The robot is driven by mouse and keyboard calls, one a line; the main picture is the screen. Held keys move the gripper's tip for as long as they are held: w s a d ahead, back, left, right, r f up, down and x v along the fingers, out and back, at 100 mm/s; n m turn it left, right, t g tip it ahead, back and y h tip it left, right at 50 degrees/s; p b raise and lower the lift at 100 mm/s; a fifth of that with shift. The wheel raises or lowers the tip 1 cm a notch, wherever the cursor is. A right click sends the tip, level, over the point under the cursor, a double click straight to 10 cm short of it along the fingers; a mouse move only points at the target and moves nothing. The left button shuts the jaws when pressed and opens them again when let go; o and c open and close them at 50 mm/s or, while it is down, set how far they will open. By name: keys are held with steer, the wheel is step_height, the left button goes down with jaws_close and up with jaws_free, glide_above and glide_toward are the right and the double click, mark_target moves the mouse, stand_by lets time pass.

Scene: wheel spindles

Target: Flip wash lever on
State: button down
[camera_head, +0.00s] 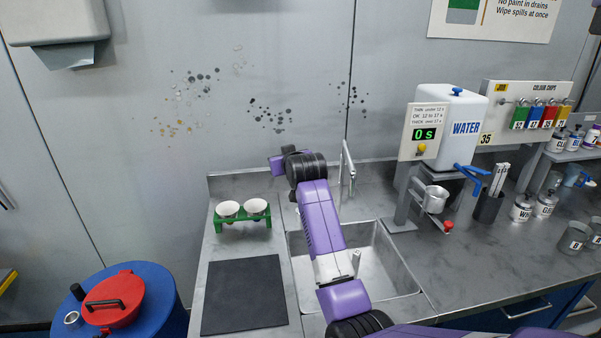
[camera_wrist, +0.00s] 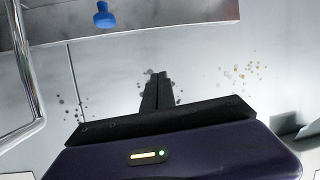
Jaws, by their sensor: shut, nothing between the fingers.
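A blue knob (camera_wrist: 103,16) shows at the top of the wrist view, on a grey metal ledge. It looks like the wash lever's handle, but I cannot tell its setting. In the head view I cannot make it out; my arm covers part of the sink's back edge. The chrome tap (camera_head: 347,168) rises behind the sink (camera_head: 385,275), and its pipe curves down the left of the wrist view (camera_wrist: 28,75). My gripper (camera_wrist: 160,85) is shut and empty, pointing at the wall, apart from the blue knob.
A green rack (camera_head: 243,225) with two white cups and a dark mat (camera_head: 244,297) lie left of the sink. A water tank (camera_head: 450,125) and a silver cup (camera_head: 435,199) stand to the right. The grey wall (camera_head: 140,140) is close behind.

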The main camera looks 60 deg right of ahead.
steer(key=d+r+g+y, duration=0.2)
steer(key=d+r+g, duration=0.1)
steer(key=d+r, duration=0.25)
steer(key=s+g+y, duration=0.1)
steer(key=s+a+f+g+y, duration=0.2)
steer(key=s, duration=0.1)
steer(key=shift+s+f+p, duration=0.1)
steer(key=shift+f+p, duration=0.15)
steer(key=shift+p, duration=0.1)
step_height(320, 180, down, 9)
steer(key=d+p, duration=0.1)
steer(key=p, duration=0.2)
steer(key=shift+w+f+p, duration=0.15)
steer(key=shift+w+p, duration=0.2)
steer(key=shift+w, duration=0.05)
stand_by(0.3)
steer(key=shift+a+f, duration=0.1)
stand_by(0.4)
